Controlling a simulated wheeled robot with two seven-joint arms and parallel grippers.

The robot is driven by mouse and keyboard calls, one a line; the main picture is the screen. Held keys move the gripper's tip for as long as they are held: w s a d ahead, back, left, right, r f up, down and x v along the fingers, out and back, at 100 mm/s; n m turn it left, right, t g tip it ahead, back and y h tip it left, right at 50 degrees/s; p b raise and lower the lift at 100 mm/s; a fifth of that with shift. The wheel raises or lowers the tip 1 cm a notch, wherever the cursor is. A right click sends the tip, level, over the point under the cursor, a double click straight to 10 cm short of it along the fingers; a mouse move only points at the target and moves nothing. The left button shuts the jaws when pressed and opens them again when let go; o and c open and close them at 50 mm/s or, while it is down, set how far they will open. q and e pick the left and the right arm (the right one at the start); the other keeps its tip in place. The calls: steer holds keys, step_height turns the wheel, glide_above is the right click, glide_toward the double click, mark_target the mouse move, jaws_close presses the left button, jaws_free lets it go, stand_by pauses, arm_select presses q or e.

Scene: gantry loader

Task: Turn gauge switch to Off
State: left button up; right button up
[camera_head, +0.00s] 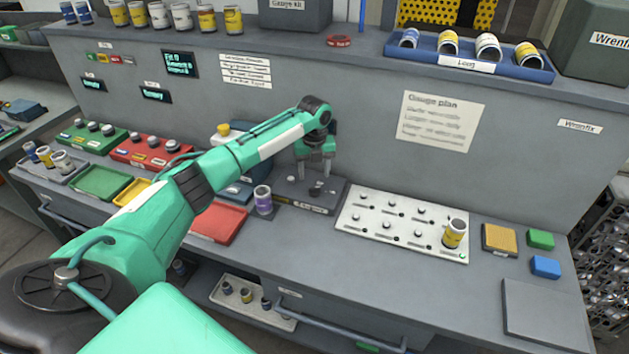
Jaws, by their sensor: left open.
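My left gripper (319,187) points down over a dark grey box (293,196) on the bench, its fingers apart. The fingertips are at or just above the box's top, near small fittings there; I cannot tell whether they touch. The box has a labelled front edge, too small to read. I cannot make out a gauge switch or its setting for sure; the fingers cover part of the box top. My right gripper is not in view.
A purple-labelled can (263,200) stands just left of the box. A white board (375,241) with several knobs and a yellow-labelled can (454,233) lies to the right. A red tray (219,223) is at left. The bench's back wall carries a "Gauge plan" sheet (440,121).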

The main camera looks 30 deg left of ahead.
mark_target(314, 187)
arm_select(q)
steer(key=shift+f+p, duration=0.5)
steer(key=shift+f, duration=2.25)
steer(key=c, duration=1)
